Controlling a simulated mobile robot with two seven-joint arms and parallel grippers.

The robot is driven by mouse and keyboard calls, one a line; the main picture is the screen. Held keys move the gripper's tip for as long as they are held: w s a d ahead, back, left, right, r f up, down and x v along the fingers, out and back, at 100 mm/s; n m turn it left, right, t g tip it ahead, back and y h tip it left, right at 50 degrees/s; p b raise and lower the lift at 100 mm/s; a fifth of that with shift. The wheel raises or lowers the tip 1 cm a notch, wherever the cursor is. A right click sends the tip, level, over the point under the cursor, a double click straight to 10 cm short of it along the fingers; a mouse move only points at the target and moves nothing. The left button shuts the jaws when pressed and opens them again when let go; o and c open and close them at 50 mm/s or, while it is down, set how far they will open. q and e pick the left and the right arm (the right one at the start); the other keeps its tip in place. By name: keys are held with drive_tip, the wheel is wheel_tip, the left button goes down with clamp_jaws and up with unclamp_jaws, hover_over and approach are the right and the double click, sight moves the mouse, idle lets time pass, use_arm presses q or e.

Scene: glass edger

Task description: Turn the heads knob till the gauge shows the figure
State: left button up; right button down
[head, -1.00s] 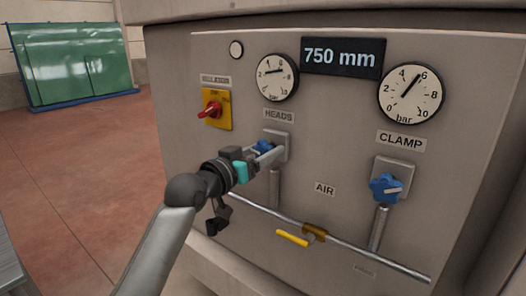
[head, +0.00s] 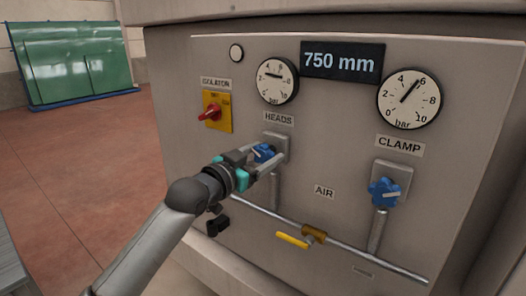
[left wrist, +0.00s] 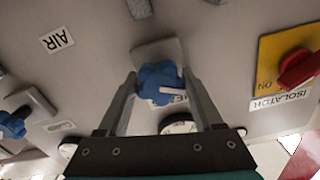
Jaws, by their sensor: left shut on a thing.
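The blue heads knob (head: 264,153) sits on its grey regulator below the HEADS label (head: 278,119). My left gripper (head: 270,160) is shut on it, with one finger on each side of the knob. In the left wrist view the knob (left wrist: 158,83) with its pale pointer bar lies between the two fingers (left wrist: 160,95). The heads gauge (head: 277,81) is above the label, and its needle points left, between about 2 and 4 bar; the exact reading is too small to tell. My right gripper is not in view.
The clamp knob (head: 384,192) and clamp gauge (head: 409,98), needle near 6, are at the right. A display (head: 342,61) reads 750 mm. The red isolator switch (head: 209,113) is left of the gripper. An air pipe with a yellow valve lever (head: 292,240) runs below.

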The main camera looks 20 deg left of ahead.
use_arm(q)
drive_tip(key=m+p, duration=0.3)
drive_tip(key=m, duration=0.3)
drive_tip(key=shift+m, duration=0.3)
idle(0.4)
drive_tip(key=o, duration=1.4)
drive_tip(key=shift+c, duration=0.2)
drive_tip(key=b+v, duration=0.2)
drive_tip(key=v, duration=1.3)
drive_tip(key=shift+s, duration=0.1)
